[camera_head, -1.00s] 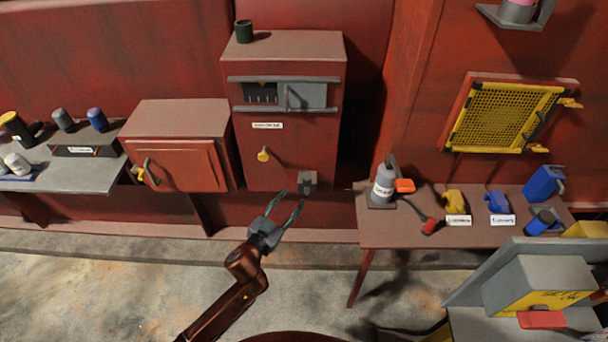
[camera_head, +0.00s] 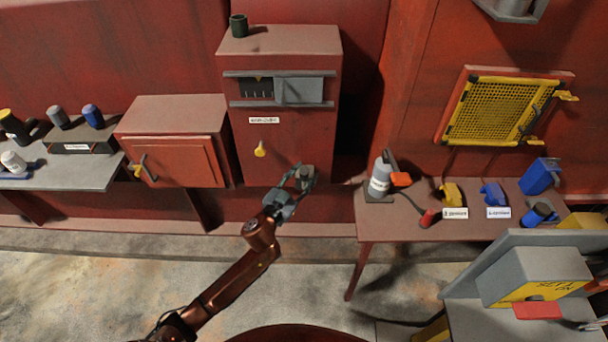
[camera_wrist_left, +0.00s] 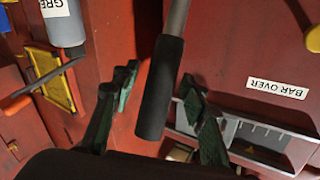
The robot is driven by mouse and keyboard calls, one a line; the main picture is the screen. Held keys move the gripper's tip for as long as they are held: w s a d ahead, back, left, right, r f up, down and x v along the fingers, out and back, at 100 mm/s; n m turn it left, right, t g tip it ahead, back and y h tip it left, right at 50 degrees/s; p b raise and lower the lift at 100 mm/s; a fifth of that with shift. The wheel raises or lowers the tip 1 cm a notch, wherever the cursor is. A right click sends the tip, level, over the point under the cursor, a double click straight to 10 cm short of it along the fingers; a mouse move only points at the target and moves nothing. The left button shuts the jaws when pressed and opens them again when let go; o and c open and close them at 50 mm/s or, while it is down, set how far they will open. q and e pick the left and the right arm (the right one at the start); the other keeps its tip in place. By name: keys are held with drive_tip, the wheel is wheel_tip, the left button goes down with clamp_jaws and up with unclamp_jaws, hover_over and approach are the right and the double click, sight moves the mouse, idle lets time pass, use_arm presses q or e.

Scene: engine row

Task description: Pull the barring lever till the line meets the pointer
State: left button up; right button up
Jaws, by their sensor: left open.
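The barring lever shows in the left wrist view as a grey rod with a black grip (camera_wrist_left: 160,88). In the head view its end (camera_head: 306,172) sticks out low on the red cabinet (camera_head: 300,140). My left gripper (camera_head: 304,177) is open at the lever, with one finger on each side of the grip in the wrist view (camera_wrist_left: 160,78). A gap shows beside the grip, so it is not clamped. My right gripper is not in view.
A yellow knob (camera_head: 260,150) is on the cabinet front, above and left of the lever. A red box (camera_head: 175,160) stands left of the cabinet. A table (camera_head: 395,230) with a grey bottle (camera_head: 380,180) and several tools is on the right. The floor in front is clear.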

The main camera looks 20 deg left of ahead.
use_arm(q)
drive_tip(key=shift+c, duration=0.3)
clamp_jaws()
idle(0.3)
